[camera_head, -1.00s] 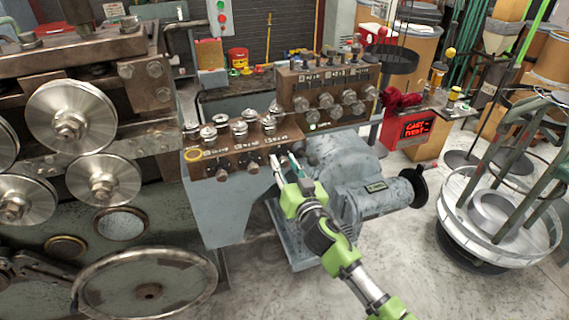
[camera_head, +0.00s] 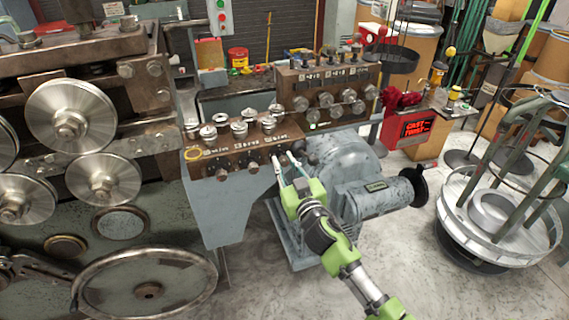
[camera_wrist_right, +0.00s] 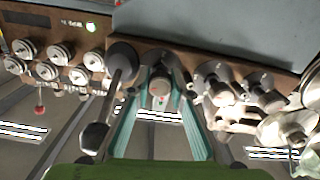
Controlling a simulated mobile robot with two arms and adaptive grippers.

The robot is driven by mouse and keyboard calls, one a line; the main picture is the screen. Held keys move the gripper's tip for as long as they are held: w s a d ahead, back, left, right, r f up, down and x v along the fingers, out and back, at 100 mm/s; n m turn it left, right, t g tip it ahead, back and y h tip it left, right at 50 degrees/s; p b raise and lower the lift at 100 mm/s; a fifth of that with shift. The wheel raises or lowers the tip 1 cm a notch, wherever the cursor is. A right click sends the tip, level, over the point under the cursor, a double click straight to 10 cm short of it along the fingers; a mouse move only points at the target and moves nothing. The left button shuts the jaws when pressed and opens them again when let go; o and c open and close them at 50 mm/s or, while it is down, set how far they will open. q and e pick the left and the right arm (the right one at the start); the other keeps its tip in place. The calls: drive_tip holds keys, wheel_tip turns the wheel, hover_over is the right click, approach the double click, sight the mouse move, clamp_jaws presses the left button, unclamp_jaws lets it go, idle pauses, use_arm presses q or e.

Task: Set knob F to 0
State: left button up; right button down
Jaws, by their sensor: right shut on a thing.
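My right gripper (camera_head: 284,158) comes in from the lower right and reaches the right end of the front brown control panel (camera_head: 225,157). In the right wrist view, its two teal fingers (camera_wrist_right: 161,95) stand on either side of a round metal knob (camera_wrist_right: 160,84) and are shut on it. The fingers mostly hide this knob in the head view. I cannot read a letter F or a dial value at it. Other dark knobs (camera_head: 222,173) sit to its left along the same panel face. My left gripper is not in view.
A black-balled lever (camera_wrist_right: 122,62) stands close beside the fingers in the right wrist view. More knobs (camera_wrist_right: 220,90) are on the other side. A second panel (camera_head: 328,78) with several knobs stands behind. A grey motor (camera_head: 345,165) lies below right.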

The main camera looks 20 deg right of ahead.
drive_tip(key=n, duration=1.1)
drive_tip(key=shift+n+p, duration=0.35)
drive_tip(key=shift+n, duration=1.25)
drive_tip(key=c, duration=2.1)
unclamp_jaws()
drive_tip(key=shift+s, duration=0.1)
